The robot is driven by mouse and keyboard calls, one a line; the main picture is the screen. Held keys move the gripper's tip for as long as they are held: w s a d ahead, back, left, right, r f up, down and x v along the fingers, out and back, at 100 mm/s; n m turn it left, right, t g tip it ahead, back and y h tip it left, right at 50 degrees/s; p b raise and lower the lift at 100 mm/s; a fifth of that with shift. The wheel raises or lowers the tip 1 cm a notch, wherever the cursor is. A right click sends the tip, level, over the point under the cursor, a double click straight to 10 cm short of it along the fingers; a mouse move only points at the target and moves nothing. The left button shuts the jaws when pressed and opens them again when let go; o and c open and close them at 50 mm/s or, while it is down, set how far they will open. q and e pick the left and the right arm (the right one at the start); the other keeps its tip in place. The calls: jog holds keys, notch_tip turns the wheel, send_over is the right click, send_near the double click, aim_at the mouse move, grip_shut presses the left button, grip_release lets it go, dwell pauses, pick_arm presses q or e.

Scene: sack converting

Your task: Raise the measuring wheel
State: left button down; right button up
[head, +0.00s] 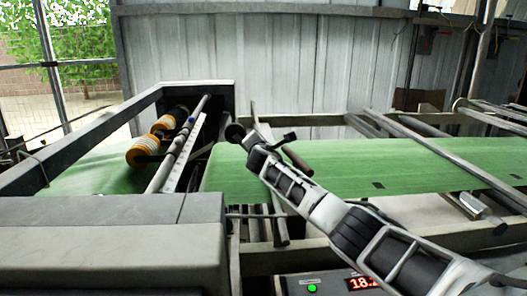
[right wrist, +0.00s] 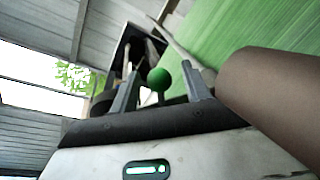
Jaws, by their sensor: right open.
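My right arm reaches in from the lower right in the head view, with its gripper (head: 257,136) over the green web near the left frame. A dark round piece (head: 235,132) shows at the gripper's end; I cannot tell if it is the measuring wheel. In the right wrist view the right gripper (right wrist: 160,68) is open. A green ball knob (right wrist: 159,80) on a short stem shows between its two fingers, with no clear contact. The knob is not discernible in the head view. A large brown cylinder (right wrist: 270,90) is close on the right. My left gripper is not in view.
The green web (head: 370,167) runs across the machine. Orange-ringed rollers (head: 143,150) and a pale bar (head: 184,150) stand to the left. A grey housing (head: 110,240) fills the lower left. A red display (head: 361,283) and green button (head: 312,288) sit at the bottom.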

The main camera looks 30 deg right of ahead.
jog(key=v, duration=1.5)
jog(key=shift+r, duration=0.15)
jog(key=shift+d, duration=0.1)
